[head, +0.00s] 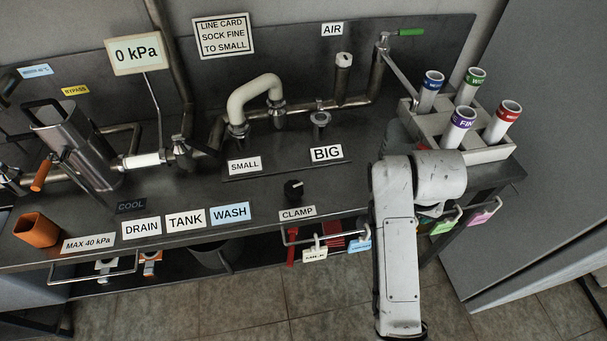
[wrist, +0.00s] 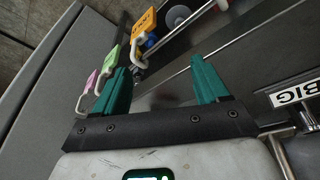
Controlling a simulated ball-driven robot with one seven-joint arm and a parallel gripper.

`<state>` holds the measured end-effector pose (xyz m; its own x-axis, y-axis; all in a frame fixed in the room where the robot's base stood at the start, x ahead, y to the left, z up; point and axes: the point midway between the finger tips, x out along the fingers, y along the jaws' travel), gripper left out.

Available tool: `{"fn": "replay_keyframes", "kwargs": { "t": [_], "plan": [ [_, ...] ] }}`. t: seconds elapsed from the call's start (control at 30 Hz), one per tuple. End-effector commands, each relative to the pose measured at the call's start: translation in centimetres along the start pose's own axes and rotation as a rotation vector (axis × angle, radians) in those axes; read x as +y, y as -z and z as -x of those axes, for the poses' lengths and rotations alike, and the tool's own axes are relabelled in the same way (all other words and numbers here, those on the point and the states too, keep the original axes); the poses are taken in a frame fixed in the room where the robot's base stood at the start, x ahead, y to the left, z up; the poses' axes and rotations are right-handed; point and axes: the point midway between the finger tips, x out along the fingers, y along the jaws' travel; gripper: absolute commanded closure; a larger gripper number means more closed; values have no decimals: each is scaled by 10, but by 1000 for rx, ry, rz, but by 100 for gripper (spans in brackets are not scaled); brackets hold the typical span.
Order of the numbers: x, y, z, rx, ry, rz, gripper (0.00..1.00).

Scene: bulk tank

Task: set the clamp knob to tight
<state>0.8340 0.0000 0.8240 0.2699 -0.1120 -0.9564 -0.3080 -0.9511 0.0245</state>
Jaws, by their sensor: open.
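The clamp knob (head: 293,189) is a small black knob with a light mark, on the dark bench top in the head view. The CLAMP label (head: 297,213) is just in front of it. Which setting the knob is at is too small to tell. My gripper (wrist: 160,80) shows in the wrist view with two green fingers spread apart and nothing between them. In the head view my arm hides most of it, right of the knob and apart from it. The knob is not seen in the wrist view.
The BIG label (head: 326,153) and a short fitting (head: 319,122) stand behind the knob. A rail (head: 330,230) with hanging tags runs along the front edge. Bench around the knob is clear.

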Motion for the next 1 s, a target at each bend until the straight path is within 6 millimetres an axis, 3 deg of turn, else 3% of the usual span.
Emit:
{"fn": "replay_keyframes", "kwargs": {
  "t": [0.17,0.3,0.5,0.6,0.8,1.0],
  "plan": [
    [-49,18,15,-45,5,-45,26],
    [-106,28,38,-107,12,-87,26],
    [-195,20,84,-220,14,-123,26],
    [-225,12,104,-261,11,-129,26],
    [-250,2,121,-298,5,-130,26],
    [-251,-4,102,-300,2,-129,26]
  ]
}}
